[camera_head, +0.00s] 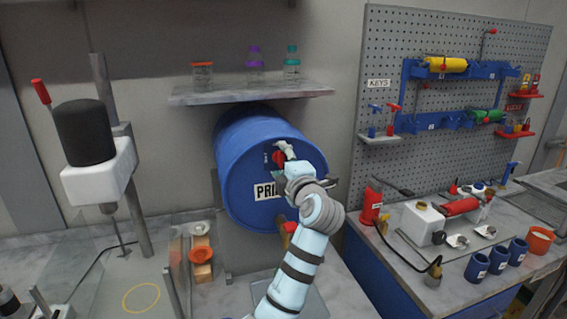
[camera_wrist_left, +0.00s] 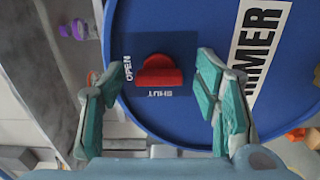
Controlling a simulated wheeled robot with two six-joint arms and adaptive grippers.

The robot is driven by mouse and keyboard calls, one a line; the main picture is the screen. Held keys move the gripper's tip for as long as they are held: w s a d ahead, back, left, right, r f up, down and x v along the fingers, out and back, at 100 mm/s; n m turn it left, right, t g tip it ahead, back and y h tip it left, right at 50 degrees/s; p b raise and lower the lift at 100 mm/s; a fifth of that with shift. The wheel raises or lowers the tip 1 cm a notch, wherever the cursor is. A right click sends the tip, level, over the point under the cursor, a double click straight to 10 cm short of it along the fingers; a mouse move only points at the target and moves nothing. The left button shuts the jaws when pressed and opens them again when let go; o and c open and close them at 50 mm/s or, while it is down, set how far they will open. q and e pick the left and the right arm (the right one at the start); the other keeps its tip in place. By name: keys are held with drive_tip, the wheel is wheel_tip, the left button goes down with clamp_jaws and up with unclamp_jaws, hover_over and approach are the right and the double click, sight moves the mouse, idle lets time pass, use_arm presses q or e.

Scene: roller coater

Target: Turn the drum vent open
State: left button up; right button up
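The blue drum (camera_head: 235,165) lies on its side under the shelf, with its round face toward me and a partly hidden label. The red drum vent (camera_head: 278,158) is a knob on that face. In the left wrist view the vent (camera_wrist_left: 158,74) sits on a dark blue plate marked OPEN at its left and SHUT below. I cannot tell which mark it points to. My left gripper (camera_head: 286,152) is in front of the drum face. In the wrist view its green-padded fingers are wide apart, either side of the vent, with no visible contact. My right gripper is not in view.
A shelf (camera_head: 250,94) with small bottles hangs above the drum. A yellow-and-red tap (camera_head: 289,228) is low on the drum, beside my arm. A machine with a black cylinder (camera_head: 83,132) stands left. A bench with blue cups (camera_head: 476,266) and a pegboard are right.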

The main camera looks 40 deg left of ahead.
use_arm(q)
drive_tip(key=v, duration=0.7)
drive_tip(key=shift+d, duration=0.35)
drive_tip(key=shift+s+a, duration=0.1)
drive_tip(key=shift+a, duration=0.1)
